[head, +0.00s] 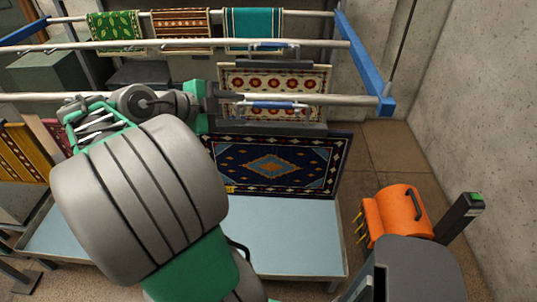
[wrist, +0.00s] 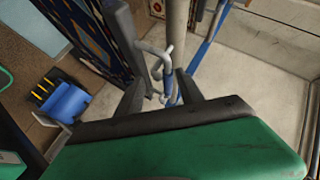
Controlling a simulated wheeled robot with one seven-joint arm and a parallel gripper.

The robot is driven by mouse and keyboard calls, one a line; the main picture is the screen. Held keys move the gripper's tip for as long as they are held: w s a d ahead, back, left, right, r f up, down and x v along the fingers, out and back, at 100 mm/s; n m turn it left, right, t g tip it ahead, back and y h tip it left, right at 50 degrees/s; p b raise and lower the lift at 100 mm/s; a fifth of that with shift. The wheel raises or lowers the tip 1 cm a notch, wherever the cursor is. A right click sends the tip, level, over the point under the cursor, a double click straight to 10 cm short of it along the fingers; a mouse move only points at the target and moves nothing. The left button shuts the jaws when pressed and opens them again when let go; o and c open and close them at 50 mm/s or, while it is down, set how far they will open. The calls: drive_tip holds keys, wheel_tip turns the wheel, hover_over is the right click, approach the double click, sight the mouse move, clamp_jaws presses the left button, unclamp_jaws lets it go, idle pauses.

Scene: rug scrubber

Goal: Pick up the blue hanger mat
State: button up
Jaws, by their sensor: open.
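The dark blue mat (head: 268,166) with an orange-centred medallion hangs from a dark clamp bar under the front rail. It also shows edge-on in the wrist view (wrist: 95,35). Its hanger (head: 270,104) has a blue grip and sits at the front rail, above the bar. In the wrist view, the metal and blue hanger (wrist: 168,75) appears between my open fingertips. My gripper (head: 226,103) is at the left end of the hanger in the head view; its dark fingers also show in the wrist view (wrist: 162,88). Contact cannot be told.
A cream mat with red flowers (head: 275,80) hangs behind. Green (head: 116,28), brown (head: 181,28) and teal (head: 253,24) mats hang farther back. A pale blue tray (head: 290,235) lies below. An orange scrubber (head: 398,215) stands right on the floor, near a concrete wall.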

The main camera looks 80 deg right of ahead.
sight(267, 106)
drive_tip(key=s, duration=0.1)
drive_tip(key=s+m+g, duration=0.1)
drive_tip(key=s+r+m+b, duration=0.1)
drive_tip(key=shift+d+g, duration=0.3)
drive_tip(key=shift+d, duration=0.1)
drive_tip(key=x, duration=0.6)
drive_tip(key=shift+s+d+p, duration=0.15)
drive_tip(key=shift+s+p, duration=0.2)
drive_tip(key=shift+d+f, duration=0.1)
drive_tip(key=shift+d, duration=0.05)
drive_tip(key=c, duration=0.9)
drive_tip(key=shift+f, duration=0.1)
clamp_jaws()
drive_tip(key=shift+f, duration=0.1)
